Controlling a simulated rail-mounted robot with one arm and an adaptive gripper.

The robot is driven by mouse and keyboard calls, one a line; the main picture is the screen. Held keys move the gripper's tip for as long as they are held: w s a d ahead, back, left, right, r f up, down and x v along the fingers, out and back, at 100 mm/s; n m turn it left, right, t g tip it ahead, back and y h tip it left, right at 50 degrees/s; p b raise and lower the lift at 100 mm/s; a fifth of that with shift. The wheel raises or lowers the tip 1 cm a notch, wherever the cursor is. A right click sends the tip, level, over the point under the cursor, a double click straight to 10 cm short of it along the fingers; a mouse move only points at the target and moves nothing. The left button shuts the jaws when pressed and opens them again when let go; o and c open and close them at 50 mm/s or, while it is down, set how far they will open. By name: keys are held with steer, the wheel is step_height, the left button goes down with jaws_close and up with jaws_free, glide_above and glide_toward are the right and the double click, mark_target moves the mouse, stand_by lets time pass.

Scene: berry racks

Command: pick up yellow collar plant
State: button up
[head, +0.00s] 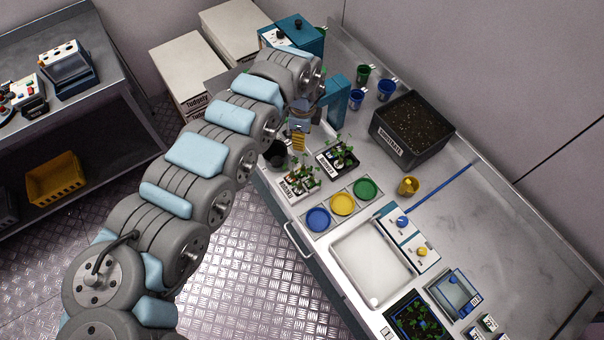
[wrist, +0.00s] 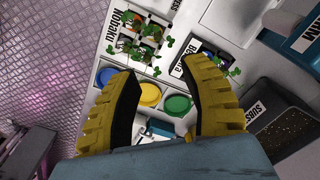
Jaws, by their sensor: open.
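My gripper (head: 299,142) hangs above the bench near the plant trays, and in the wrist view its yellow fingers (wrist: 166,68) are spread with nothing between them. One white plant tray (head: 300,182) holds several small green plants; it also shows in the wrist view (wrist: 128,52). A second, dark tray (head: 325,166) with leafy plants stands beside it, and a plant of it shows in the wrist view (wrist: 222,60). Leaves and small size hide the collar colours, so I cannot tell which plant has a yellow collar.
Blue (head: 318,219), yellow (head: 342,204) and green (head: 365,188) round wells sit in a holder beside the trays. A dark substrate bin (head: 412,130), a yellow cup (head: 408,186) and a white basin (head: 371,264) stand around. The bench's right side is mostly clear.

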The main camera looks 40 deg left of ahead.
step_height(320, 180, down, 2)
glide_above(302, 167)
steer(key=f, duration=0.5)
steer(key=w+f, duration=0.1)
steer(key=f, duration=0.2)
steer(key=shift+a+f, duration=0.25)
steer(key=shift+f, duration=0.05)
steer(key=shift+s+d+f+p, duration=0.15)
steer(key=shift+f+p, duration=0.1)
steer(key=shift+f, duration=0.65)
steer(key=shift+s+d+f+p, duration=0.15)
steer(key=shift+f+p, duration=0.1)
steer(key=shift+f, duration=1.85)
steer(key=shift+a, duration=0.1)
jaws_close()
